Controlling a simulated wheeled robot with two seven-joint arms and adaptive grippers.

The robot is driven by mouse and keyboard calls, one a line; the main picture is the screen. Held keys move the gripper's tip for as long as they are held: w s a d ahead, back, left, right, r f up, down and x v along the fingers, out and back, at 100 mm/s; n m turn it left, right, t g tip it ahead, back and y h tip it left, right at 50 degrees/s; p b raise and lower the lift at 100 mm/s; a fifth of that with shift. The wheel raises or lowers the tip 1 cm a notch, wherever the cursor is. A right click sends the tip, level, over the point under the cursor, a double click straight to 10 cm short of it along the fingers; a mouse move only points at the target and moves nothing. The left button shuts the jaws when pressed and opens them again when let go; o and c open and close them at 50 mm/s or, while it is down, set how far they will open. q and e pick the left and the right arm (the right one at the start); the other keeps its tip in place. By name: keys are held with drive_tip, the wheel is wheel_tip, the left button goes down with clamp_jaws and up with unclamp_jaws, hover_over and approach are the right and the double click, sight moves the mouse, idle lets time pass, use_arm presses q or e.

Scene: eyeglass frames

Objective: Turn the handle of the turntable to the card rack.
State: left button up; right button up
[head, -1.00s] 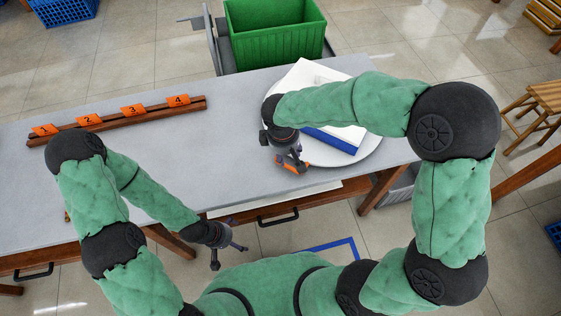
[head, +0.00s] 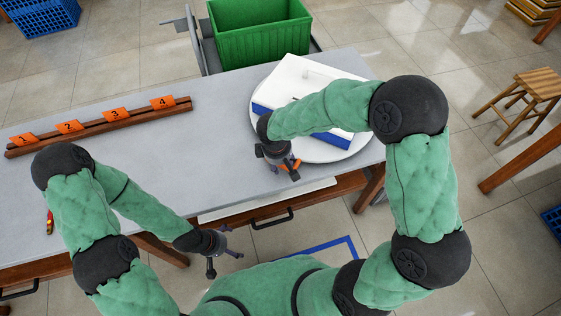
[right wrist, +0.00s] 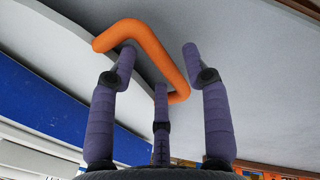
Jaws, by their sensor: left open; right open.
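The turntable (head: 352,148) is a white disc at the right end of the grey table. Its orange handle (head: 291,166) is at the disc's near left edge and mostly hidden by my right gripper in the head view. My right gripper (head: 279,163) is over the handle. In the right wrist view the bent orange handle (right wrist: 150,45) crosses between the open fingers (right wrist: 160,65); contact is unclear. The card rack (head: 95,130) is a brown wooden rail at the table's far left, with orange cards numbered 1 to 4. My left gripper (head: 225,250) is open and empty before the table's front edge.
A white piece with blue edges (head: 295,75) lies on the turntable, partly behind my right arm. A green bin (head: 260,35) stands behind the table. A small red and yellow tool (head: 50,222) lies at the left. The table between rack and turntable is clear.

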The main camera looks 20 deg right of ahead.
clamp_jaws()
drive_tip(key=shift+w+a+m, duration=0.3)
drive_tip(key=shift+w+a, duration=0.25)
drive_tip(key=shift+w, duration=0.05)
drive_tip(key=w+a+m, duration=0.1)
drive_tip(key=w, duration=0.1)
drive_tip(key=w+a+m, duration=0.1)
drive_tip(key=w+a, duration=0.1)
drive_tip(key=w+a+m, duration=0.1)
drive_tip(key=w+a, duration=0.1)
drive_tip(key=w, duration=0.1)
drive_tip(key=shift+a+m+g+b, duration=0.1)
drive_tip(key=shift+m+g+b, duration=0.2)
drive_tip(key=shift+b, duration=0.05)
drive_tip(key=w+a+m, duration=0.1)
drive_tip(key=w, duration=0.1)
drive_tip(key=w+m+p, duration=0.1)
drive_tip(key=w, duration=0.2)
drive_tip(key=w+a+m, duration=0.1)
drive_tip(key=w, duration=0.2)
drive_tip(key=shift+w+a+m+g+h, duration=0.2)
drive_tip(key=shift+a+m+g+h, duration=0.1)
drive_tip(key=shift+a, duration=0.05)
drive_tip(key=shift+w+a+m+p, duration=0.1)
drive_tip(key=shift+w+m+p, duration=0.45)
drive_tip(key=shift+w, duration=0.85)
